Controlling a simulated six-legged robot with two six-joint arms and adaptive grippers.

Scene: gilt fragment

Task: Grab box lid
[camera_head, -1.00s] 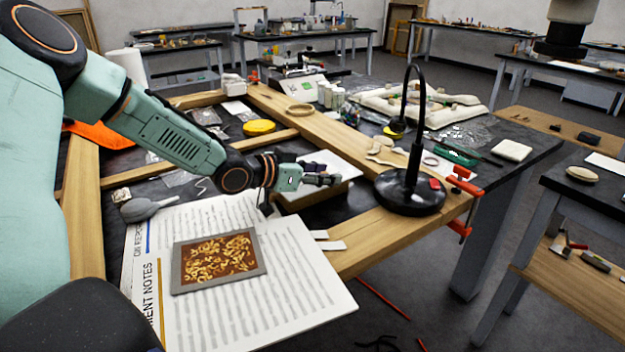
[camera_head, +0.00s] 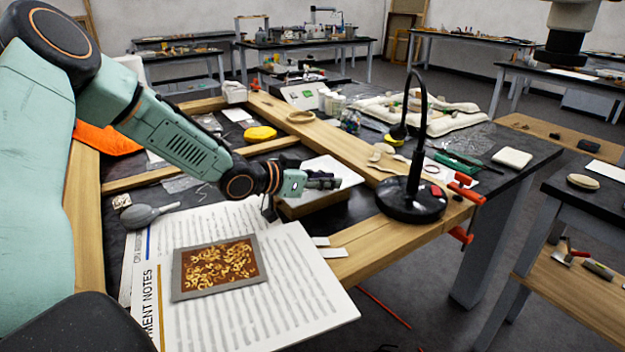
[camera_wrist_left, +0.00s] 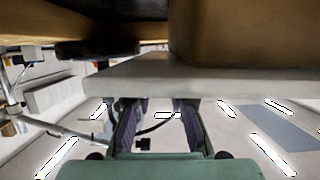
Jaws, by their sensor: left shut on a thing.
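The box (camera_head: 308,208) is tan, with a flat white lid (camera_head: 345,172) on top, beside the open board on the dark table. My left gripper (camera_head: 324,181) reaches in from the left at the lid's level, its dark fingers shut. In the left wrist view, the pale lid (camera_wrist_left: 150,82) shows as a slab across the fingertips of my left gripper (camera_wrist_left: 158,108), and the tan box body (camera_wrist_left: 245,35) shows against it. The fingers hide part of the lid, and their exact contact is partly hidden. My right gripper is not in view.
A gilt fragment panel (camera_head: 216,267) lies on the treatment-notes board (camera_head: 260,310) in front. A black lamp (camera_head: 410,202) with a tall stem stands right of the box. Wooden frame bars (camera_head: 345,140) surround the box. A grey blower bulb (camera_head: 140,216) lies left.

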